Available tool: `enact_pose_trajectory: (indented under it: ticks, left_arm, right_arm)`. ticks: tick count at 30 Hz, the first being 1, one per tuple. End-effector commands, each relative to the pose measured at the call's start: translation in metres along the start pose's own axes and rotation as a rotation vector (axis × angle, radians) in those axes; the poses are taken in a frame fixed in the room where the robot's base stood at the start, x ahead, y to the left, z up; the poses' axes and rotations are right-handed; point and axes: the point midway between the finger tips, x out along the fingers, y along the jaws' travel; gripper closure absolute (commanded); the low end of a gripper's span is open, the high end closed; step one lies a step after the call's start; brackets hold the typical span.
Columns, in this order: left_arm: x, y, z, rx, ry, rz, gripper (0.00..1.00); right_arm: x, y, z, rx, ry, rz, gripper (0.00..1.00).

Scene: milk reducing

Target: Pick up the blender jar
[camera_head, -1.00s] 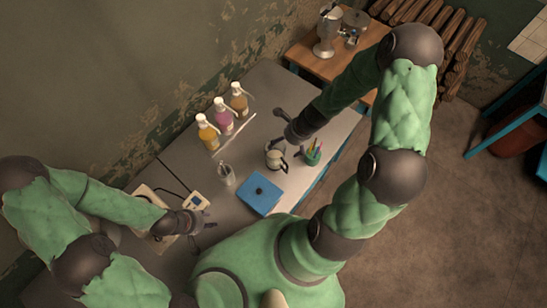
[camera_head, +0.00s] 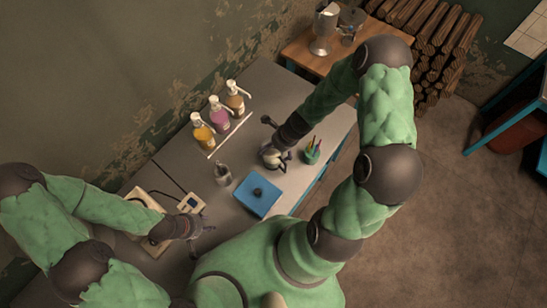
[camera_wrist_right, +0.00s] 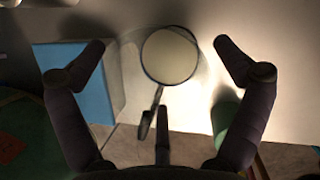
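A small round jar with a pale top, dark rim and dark handle (camera_head: 270,157) stands on the grey table; I take it for the blender jar. In the right wrist view the jar (camera_wrist_right: 170,55) shows from above, its handle pointing towards the gripper's palm. My right gripper (camera_wrist_right: 160,60) is open, one finger on each side of the jar, with visible gaps to both. In the head view the right gripper (camera_head: 274,139) is above and beside the jar and partly covers it. My left gripper (camera_head: 207,224) is open and empty near the hot plate.
A blue box with a dark knob (camera_head: 260,205) and a green pen cup (camera_head: 312,155) stand close to the jar. Pump bottles (camera_head: 219,114) line the wall side. A grey cup (camera_head: 222,174) and a hot plate (camera_head: 146,198) are further left.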

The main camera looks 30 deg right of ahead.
Motion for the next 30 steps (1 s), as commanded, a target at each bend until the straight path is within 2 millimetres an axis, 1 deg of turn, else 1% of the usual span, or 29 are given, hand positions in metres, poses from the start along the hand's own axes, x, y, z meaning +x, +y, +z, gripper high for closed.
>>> enact_pose_trajectory:
  ticks: [1,2,3,5,6,7,14,19,23,26,30]
  left_arm:
    - [0.000,0.000,0.000,0.000,0.000,0.000,0.60]
    - [0.000,0.000,0.000,0.000,0.000,0.000,0.60]
    - [0.000,0.000,0.000,0.000,0.000,0.000,0.60]
    - [0.000,0.000,0.000,0.000,0.000,0.000,0.60]
    - [0.000,0.000,0.000,0.000,0.000,0.000,0.60]
    - [0.000,0.000,0.000,0.000,0.000,0.000,0.60]
    - [0.000,0.000,0.000,0.000,0.000,0.000,0.60]
    - [-0.004,0.001,0.000,0.000,0.000,0.000,0.60]
    - [-0.009,0.003,0.000,0.000,0.000,0.000,0.60]
    - [-0.017,0.006,0.001,0.000,0.000,0.000,0.60]
    - [-0.018,0.006,0.001,0.000,0.000,0.000,0.60]
  right_arm:
    - [0.000,0.000,0.000,0.000,0.000,0.000,0.20]
    - [0.000,0.000,0.000,0.000,0.000,0.000,0.28]
    - [0.000,0.000,0.000,0.000,0.000,0.000,0.40]
    - [0.000,0.000,0.000,0.000,0.000,0.000,0.56]
    - [0.000,0.000,0.000,0.000,0.000,0.001,0.68]
    - [0.000,0.000,0.000,0.000,0.000,0.000,0.71]
    - [0.000,0.000,0.000,0.000,0.000,0.001,0.71]
    - [-0.007,0.000,0.003,-0.001,0.000,0.000,0.71]
    - [-0.018,0.000,0.007,0.000,0.000,0.000,0.71]
    - [-0.031,0.000,0.013,-0.001,0.000,0.000,0.71]
    - [-0.050,0.015,0.016,-0.002,-0.001,-0.001,0.71]
